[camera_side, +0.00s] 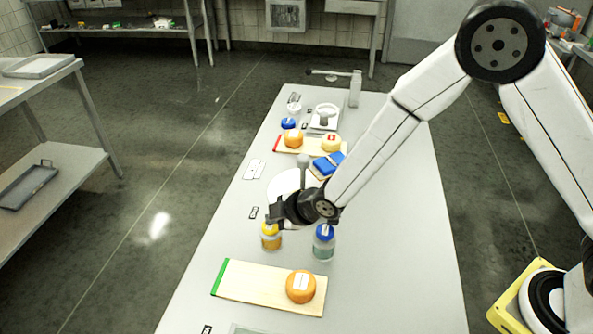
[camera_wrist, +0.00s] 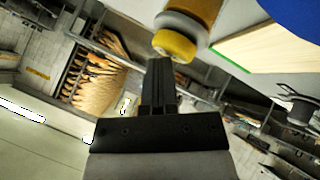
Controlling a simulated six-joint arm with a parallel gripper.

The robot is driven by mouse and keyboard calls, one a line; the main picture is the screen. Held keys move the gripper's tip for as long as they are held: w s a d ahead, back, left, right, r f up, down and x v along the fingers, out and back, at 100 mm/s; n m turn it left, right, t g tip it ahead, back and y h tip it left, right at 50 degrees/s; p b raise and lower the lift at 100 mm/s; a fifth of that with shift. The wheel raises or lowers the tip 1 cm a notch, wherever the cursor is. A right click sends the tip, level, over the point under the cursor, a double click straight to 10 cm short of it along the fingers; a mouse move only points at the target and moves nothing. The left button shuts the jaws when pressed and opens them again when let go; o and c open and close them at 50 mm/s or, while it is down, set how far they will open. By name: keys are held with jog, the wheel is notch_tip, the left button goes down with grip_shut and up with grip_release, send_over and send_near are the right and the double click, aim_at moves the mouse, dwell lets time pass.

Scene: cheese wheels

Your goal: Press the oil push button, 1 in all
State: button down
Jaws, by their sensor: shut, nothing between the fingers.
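A small bottle with a yellow push top (camera_side: 270,229) and yellowish contents stands on the table, left of centre in the side view. Its yellow top (camera_wrist: 176,46) also shows at the upper middle of the wrist view. I cannot read its label. My gripper (camera_side: 272,220) is shut and empty, with its fingertips just above the yellow top. In the wrist view the shut fingers (camera_wrist: 160,66) point at the edge of that top; I cannot tell whether they touch it. A second bottle with a blue top (camera_side: 324,232) stands to the right, and its blue top (camera_wrist: 295,14) fills the wrist view's corner.
A wooden board with a green edge (camera_side: 235,281) carries an orange cheese wheel (camera_side: 300,287) at the front. Behind my gripper are a white round plate (camera_side: 284,184), a blue sponge (camera_side: 328,165) and another board with two cheeses (camera_side: 293,138). The right table side is clear.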

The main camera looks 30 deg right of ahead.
aim_at(274, 225)
dwell(0.6)
jog(key=shift+r, duration=1.2)
jog(key=shift+r, duration=0.1)
jog(key=shift+r, duration=2.4)
jog(key=s+d+r+m+g+h, duration=0.1)
jog(key=s+d+m+g+h, duration=0.3)
jog(key=s+d+m, duration=1)
jog(key=s+d+g, duration=0.1)
jog(key=s+d, duration=0.4)
jog(key=d, duration=0.3)
jog(key=shift+d+g, duration=0.3)
jog(key=shift+d, duration=0.1)
jog(key=shift+r, duration=0.1)
